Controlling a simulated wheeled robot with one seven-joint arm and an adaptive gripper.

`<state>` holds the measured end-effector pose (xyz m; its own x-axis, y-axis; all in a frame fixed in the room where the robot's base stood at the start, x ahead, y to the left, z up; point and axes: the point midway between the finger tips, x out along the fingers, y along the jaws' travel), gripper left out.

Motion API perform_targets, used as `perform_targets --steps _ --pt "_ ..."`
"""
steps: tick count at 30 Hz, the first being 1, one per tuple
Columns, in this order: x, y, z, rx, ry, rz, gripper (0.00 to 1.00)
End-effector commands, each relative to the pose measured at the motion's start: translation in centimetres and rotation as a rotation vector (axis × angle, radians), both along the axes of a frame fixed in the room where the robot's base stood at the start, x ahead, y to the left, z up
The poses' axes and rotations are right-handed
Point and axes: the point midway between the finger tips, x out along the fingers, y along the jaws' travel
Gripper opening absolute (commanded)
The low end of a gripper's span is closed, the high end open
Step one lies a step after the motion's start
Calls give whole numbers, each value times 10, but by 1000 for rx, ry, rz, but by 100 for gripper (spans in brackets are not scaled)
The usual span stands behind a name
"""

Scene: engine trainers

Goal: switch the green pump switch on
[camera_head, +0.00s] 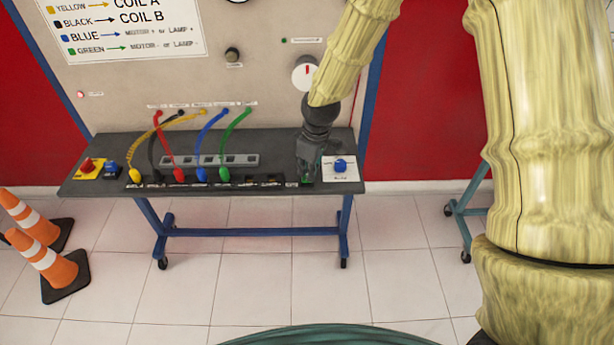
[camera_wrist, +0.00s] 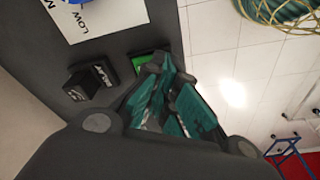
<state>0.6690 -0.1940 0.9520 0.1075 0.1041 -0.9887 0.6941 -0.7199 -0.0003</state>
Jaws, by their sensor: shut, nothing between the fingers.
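A small green switch (camera_wrist: 146,64) shows in the wrist view, partly hidden behind my fingertips. In the head view only a bit of its green (camera_head: 306,181) shows at the front edge of the bench, below my gripper. My gripper (camera_head: 307,172) points down there, just left of the white plate with the blue knob. In the wrist view my gripper's teal fingers (camera_wrist: 162,80) are together with nothing between them, their tips right at the green switch. I cannot tell whether they touch it. The switch's position is hidden.
A black switch (camera_wrist: 92,80) sits beside the green one. A blue knob (camera_head: 340,165) on a white plate is to the right. Colored cables, such as the green one (camera_head: 235,140), arch over the bench (camera_head: 100,165) to the left. Traffic cones (camera_head: 45,262) stand at far left.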

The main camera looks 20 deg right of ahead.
Motion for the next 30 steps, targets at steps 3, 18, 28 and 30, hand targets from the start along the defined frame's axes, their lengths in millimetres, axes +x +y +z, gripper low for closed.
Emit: perform_targets --steps 3,18,28,30 --pt "0 0 -2 0 0 0 0" --pt "0 0 -7 0 0 0 0" --pt "0 0 -11 0 0 0 0" --pt "0 0 -11 0 0 0 0"
